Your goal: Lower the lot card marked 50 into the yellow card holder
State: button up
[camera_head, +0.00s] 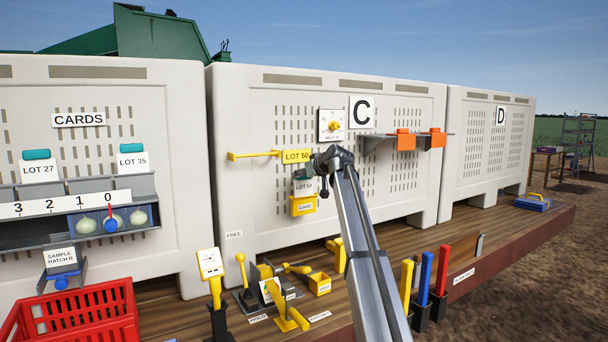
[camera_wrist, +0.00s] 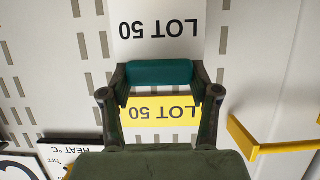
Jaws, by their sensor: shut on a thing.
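The lot card marked 50 (camera_head: 304,187) is white with a teal top grip and hangs upright in front of bin C. My gripper (camera_head: 311,174) is shut on its teal grip, which shows between the two fingers in the wrist view (camera_wrist: 160,74). The card's white face (camera_wrist: 155,30) appears upside down there. The yellow card holder (camera_head: 303,206) is on the bin wall directly below the card. The card's lower edge meets the holder's top edge in the head view; I cannot tell whether it is inside. The holder is not visible in the wrist view.
A yellow LOT 50 plate (camera_head: 297,156) is just above my gripper, with a yellow bar (camera_head: 255,155) to its left. A dial (camera_head: 333,125) and orange-blocked shelf (camera_head: 403,138) are up and right. Cards LOT 27 (camera_head: 39,169) and LOT 35 (camera_head: 132,160) stand at left.

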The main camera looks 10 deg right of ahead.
dwell(0.3)
jog(key=o, duration=1.2)
jog(key=shift+s, duration=0.1)
